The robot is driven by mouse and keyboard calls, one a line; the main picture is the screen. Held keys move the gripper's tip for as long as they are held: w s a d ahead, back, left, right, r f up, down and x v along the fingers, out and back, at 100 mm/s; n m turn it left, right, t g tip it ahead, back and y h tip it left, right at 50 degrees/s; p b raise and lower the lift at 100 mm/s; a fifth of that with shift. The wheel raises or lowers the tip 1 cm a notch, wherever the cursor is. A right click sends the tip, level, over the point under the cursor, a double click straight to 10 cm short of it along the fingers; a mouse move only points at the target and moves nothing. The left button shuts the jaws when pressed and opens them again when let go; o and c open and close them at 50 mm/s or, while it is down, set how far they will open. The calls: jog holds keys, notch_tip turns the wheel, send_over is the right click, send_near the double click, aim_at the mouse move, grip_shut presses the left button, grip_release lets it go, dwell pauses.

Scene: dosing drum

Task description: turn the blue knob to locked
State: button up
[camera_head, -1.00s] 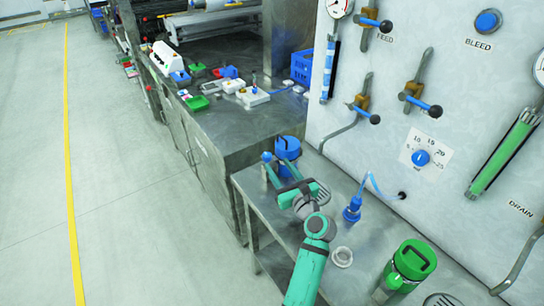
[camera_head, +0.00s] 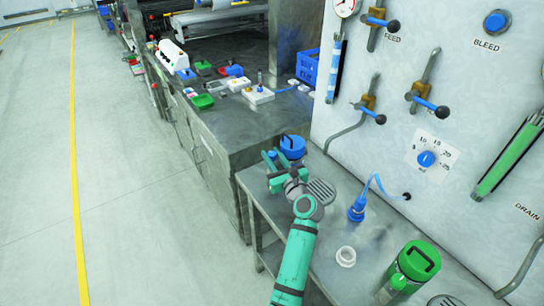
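A round blue knob (camera_head: 426,158) sits at the centre of a white numbered dial on the pale panel at the right. A second round blue knob (camera_head: 496,22) sits higher on the panel above the word BLEED. No "locked" mark is readable on either. My teal arm reaches up over the metal side table. My gripper (camera_head: 270,160) is at its far end, left of a blue lidded container (camera_head: 292,147) and well to the left of both knobs. Its fingers are small and partly hidden, so their opening and any contact with the container are unclear.
Blue-handled levers (camera_head: 428,105) and a green tube (camera_head: 508,158) are on the panel. A blue fitting with a hose (camera_head: 357,208), a white ring (camera_head: 345,256) and a green canister (camera_head: 413,262) stand on the side table (camera_head: 318,238). The floor at left is clear.

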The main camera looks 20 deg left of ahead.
jog(key=shift+a+m+t+h, duration=0.1)
jog(key=shift+m+t+h, duration=0.2)
jog(key=shift+a+m+t+h, duration=0.1)
jog(key=shift+m+t+h, duration=0.75)
jog(key=shift+h, duration=0.45)
jog(key=shift+m+t+h, duration=0.65)
jog(key=shift+m+h, duration=0.4)
jog(key=shift+h, duration=0.25)
jog(key=shift+a+m+t+h, duration=0.1)
jog(key=shift+m+t+h, duration=0.3)
jog(key=shift+m+h, duration=1.35)
jog(key=shift+h, duration=0.65)
jog(key=shift+m+h, duration=0.75)
jog(key=shift+h, duration=0.95)
jog(key=shift+m+g+h, duration=0.45)
jog(key=shift+m+h, duration=0.85)
jog(key=shift+h, duration=0.45)
jog(key=shift+m+g+h, duration=0.45)
jog(key=shift+m+h, duration=0.85)
jog(key=shift+h, duration=0.45)
jog(key=shift+d+r+m+g+h, duration=0.1)
jog(key=shift+d+m+g+h, duration=0.1)
jog(key=shift+m+g+h, duration=1.65)
jog(key=shift+h, duration=0.45)
